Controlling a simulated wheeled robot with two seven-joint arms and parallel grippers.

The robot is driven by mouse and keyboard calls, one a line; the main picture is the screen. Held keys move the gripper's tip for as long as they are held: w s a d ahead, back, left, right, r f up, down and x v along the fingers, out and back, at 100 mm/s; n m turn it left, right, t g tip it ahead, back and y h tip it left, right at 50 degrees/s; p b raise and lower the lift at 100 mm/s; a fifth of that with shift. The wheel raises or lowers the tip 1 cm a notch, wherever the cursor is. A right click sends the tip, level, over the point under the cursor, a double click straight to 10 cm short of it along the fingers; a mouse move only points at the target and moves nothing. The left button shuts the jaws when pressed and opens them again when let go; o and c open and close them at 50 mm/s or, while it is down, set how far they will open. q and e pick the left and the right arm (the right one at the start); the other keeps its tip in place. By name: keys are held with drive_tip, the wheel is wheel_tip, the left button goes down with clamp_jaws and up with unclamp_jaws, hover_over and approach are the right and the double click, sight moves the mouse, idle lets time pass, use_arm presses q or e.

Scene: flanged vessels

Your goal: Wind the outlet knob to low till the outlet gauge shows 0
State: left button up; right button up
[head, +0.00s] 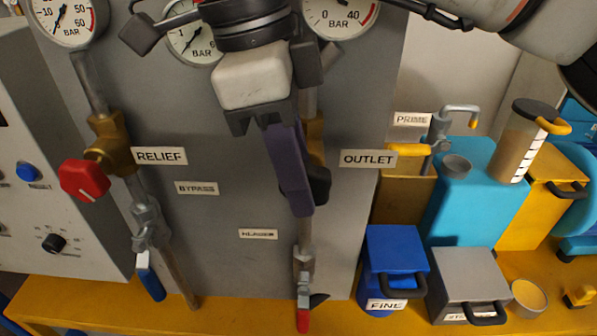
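The outlet gauge (342,16) is at the top edge, cut off. Its 0 and 40 BAR marks show, but I cannot make out its needle. The OUTLET label (368,159) is on the grey panel below it. A black outlet knob (320,184) and its brass valve body (316,138) are mostly hidden behind my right gripper. My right gripper (298,205) reaches down from the top, its long dark finger in front of the knob. The fingers overlap in this view, so I cannot tell whether they are open or touch the knob. My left gripper is not in view.
The red RELIEF knob (85,180) and a blue-handled valve (150,276) are at left. A red-handled valve (303,306) sits below the outlet. A blue FINE bin (394,262), grey bin (467,281) and turquoise block (465,200) crowd the right side.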

drive_tip(key=p+v, duration=0.2)
drive_tip(key=v, duration=0.8)
drive_tip(key=shift+p, duration=0.35)
drive_tip(key=shift+a+r, duration=0.1)
drive_tip(key=shift+r, duration=0.05)
